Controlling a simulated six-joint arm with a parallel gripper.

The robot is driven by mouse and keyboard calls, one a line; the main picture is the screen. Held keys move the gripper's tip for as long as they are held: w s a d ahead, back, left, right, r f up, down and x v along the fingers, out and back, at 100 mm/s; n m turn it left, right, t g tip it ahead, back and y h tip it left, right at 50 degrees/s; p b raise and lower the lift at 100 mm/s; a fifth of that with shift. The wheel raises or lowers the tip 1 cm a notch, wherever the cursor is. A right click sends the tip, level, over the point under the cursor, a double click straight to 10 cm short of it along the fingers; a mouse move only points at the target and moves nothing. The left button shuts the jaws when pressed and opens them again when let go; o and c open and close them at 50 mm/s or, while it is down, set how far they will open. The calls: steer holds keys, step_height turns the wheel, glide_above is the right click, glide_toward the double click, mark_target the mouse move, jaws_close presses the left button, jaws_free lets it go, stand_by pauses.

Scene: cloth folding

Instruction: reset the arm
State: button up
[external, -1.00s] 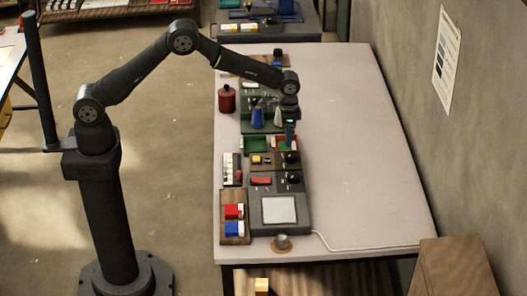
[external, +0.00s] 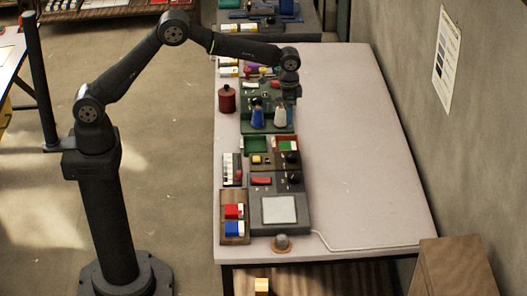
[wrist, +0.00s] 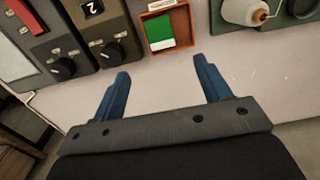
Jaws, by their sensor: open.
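My gripper (external: 289,92) hangs from the end of my raised arm above the dark green panel on the table. In the wrist view its two blue fingers (wrist: 163,66) are spread wide with nothing between them. An orange tray (wrist: 183,24) lies beyond the fingers, apart from them. A green and white block (wrist: 160,32) lies in this tray. The tray and block also show in the external view, to the right of a green tray (external: 256,144).
A blue bottle (external: 257,116) and a white bottle (external: 280,117) stand close below my gripper. A dark red canister (external: 227,98) stands at the table's left edge. Dark panels with knobs and a pale square pad (external: 279,210) are nearer. The table's right side (external: 355,150) is clear.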

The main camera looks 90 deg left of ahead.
step_height(320, 180, up, 6)
glide_above(287, 146)
step_height(287, 146, down, 18)
steer(key=shift+r, duration=0.15)
step_height(287, 146, up, 6)
steer(key=shift+w+f, duration=0.1)
steer(key=s+d+r, duration=0.1)
steer(key=s+d, duration=0.3)
steer(key=d, duration=0.4)
steer(key=s+d+r, duration=0.1)
steer(key=s+d, duration=0.3)
steer(key=d, duration=0.5)
steer(key=s+d+r, duration=0.1)
steer(key=s+d, duration=0.7)
steer(key=s, duration=0.2)
steer(key=s+d+r, duration=0.1)
steer(key=s+d, duration=0.6)
steer(key=s, duration=0.4)
steer(key=w+a+f, duration=0.2)
steer(key=w+f, duration=0.1)
steer(key=w, duration=0.1)
steer(key=shift+w+a+f, duration=0.15)
steer(key=shift+w+a, duration=0.2)
